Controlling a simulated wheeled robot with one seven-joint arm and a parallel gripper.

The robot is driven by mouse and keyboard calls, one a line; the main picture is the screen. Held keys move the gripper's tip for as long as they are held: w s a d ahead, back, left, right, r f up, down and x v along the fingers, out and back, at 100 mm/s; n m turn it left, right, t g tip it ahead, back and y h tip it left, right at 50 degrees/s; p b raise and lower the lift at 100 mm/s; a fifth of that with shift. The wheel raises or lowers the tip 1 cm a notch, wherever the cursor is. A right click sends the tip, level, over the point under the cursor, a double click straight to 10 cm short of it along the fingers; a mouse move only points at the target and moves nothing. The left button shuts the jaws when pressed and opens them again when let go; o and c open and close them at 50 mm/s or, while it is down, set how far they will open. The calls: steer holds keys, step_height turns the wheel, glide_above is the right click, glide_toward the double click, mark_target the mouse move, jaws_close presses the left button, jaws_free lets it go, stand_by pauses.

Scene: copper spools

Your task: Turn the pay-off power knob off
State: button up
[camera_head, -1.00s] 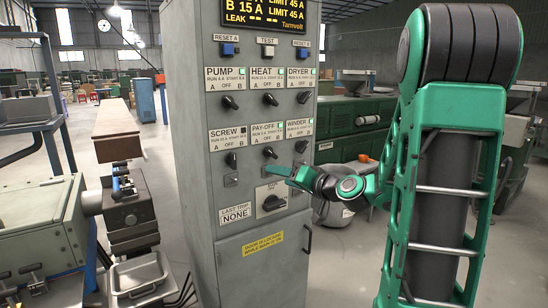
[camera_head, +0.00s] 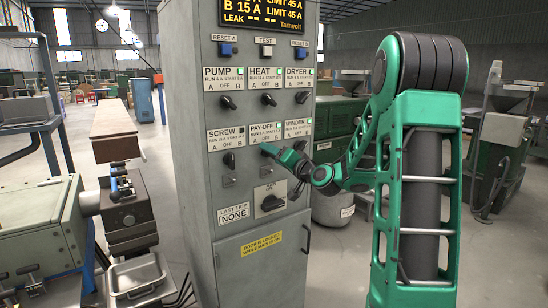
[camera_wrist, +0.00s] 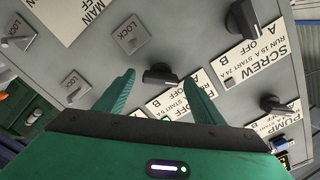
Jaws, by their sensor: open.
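The control cabinet (camera_head: 190,175) stands in the middle of the head view with rows of black knobs. The pay-off label (camera_head: 266,128) is in the lower row, between SCREW and WINDER. My gripper (camera_head: 268,151) is in front of the pay-off knob and hides it in the head view. In the wrist view the pay-off knob (camera_wrist: 160,73) shows between the tips of my open gripper (camera_wrist: 161,78). A gap shows on each side of it, so the fingers do not grip it. Its label is partly hidden behind the gripper.
The screw knob (camera_wrist: 244,18) and pump knob (camera_wrist: 277,105) are to the right in the wrist view. Lock plates (camera_wrist: 132,35) sit beside the gripper. The main switch (camera_head: 269,203) is below in the head view. A machine (camera_head: 130,215) stands left of the cabinet.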

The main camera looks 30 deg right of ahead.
steer(key=shift+w, duration=0.35)
steer(key=c, duration=1)
steer(key=shift+d, duration=0.3)
steer(key=shift+a, duration=0.15)
steer(key=shift+c, duration=0.2)
